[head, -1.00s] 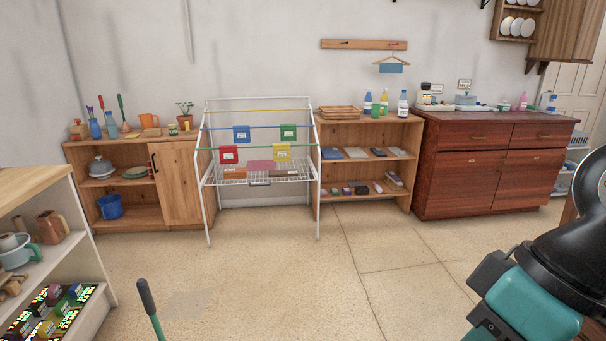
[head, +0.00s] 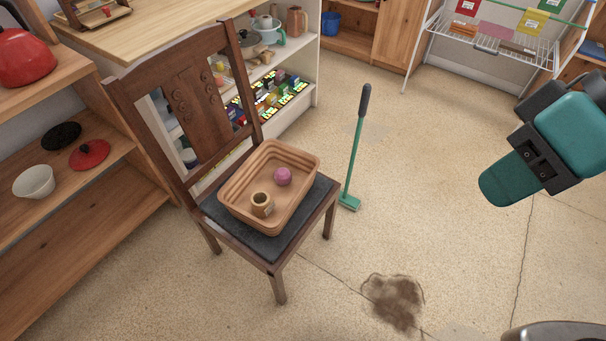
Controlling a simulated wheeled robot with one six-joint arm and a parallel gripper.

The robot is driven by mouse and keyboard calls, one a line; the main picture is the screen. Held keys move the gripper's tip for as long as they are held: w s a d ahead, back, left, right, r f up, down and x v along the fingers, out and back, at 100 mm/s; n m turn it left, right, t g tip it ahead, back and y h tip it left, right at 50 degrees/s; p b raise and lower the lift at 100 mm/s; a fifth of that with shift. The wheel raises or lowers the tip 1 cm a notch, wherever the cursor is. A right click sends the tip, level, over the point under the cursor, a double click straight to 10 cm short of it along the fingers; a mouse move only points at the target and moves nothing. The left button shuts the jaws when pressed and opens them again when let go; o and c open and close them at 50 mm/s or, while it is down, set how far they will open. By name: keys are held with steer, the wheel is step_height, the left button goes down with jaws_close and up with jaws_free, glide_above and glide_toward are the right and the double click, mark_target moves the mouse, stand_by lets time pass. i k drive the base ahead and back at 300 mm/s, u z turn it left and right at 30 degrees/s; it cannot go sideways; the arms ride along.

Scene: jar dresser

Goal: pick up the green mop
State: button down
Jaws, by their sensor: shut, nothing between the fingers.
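The green mop (head: 354,155) stands nearly upright on the floor in the head view, right of the chair. It has a dark grip at the top, a thin green shaft and a small green head (head: 349,202) on the floor. My gripper (head: 497,187) is at the right of the picture, teal with a black bracket behind it. It appears shut and empty, well to the right of the mop and apart from it. Nothing hides the mop.
A dark wooden chair (head: 192,92) holds a woven basket (head: 237,190) with a small jar and a pink ball. A white shelf unit (head: 306,60) stands behind it and wooden shelves (head: 100,190) at left. A brown stain (head: 395,298) marks the open floor.

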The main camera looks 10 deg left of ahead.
mark_target(347, 201)
steer(key=u, duration=0.15)
steer(key=i, duration=1.35)
steer(key=z, duration=1.25)
